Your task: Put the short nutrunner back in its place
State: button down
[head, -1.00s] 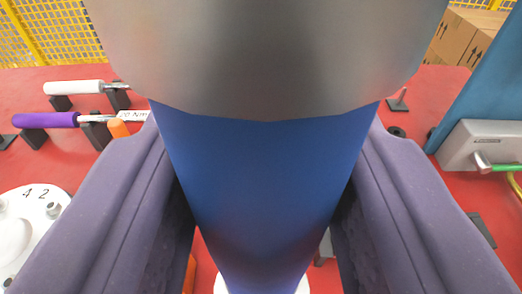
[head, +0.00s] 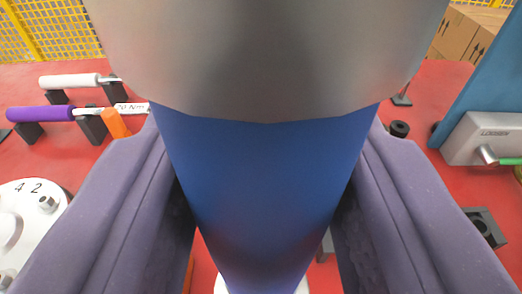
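A large blue tool body with a grey metal upper part, which I take to be the short nutrunner (head: 262,190), fills the middle of the head view. My gripper (head: 262,225) is shut on it, with one purple-grey finger pad on each side of the blue part. The tool stays at the same spot between the pads. Its lower end and whatever lies below it are mostly hidden. A small part of a white round surface (head: 262,286) shows under it at the bottom edge. I cannot make out the tool's place.
On the red surface at left, a purple-handled wrench (head: 40,113) and a white-handled one (head: 68,81) lie on black holders. A white disc (head: 22,225) marked "4 2" is at lower left. At right are a grey box (head: 486,138), a black ring (head: 399,129) and a dark block (head: 484,228).

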jog(key=shift+f+b, duration=0.55)
jog(key=shift+f, duration=0.15)
jog(key=shift+c, duration=2.4)
grip_release()
jog(key=shift+f, duration=0.1)
jog(key=s, duration=0.2)
jog(key=s+r+p, duration=0.1)
jog(key=s, duration=0.2)
jog(key=s+p, duration=0.1)
jog(key=s, duration=0.1)
jog(key=shift+s+a+r, duration=0.15)
jog(key=shift+s+a, duration=0.15)
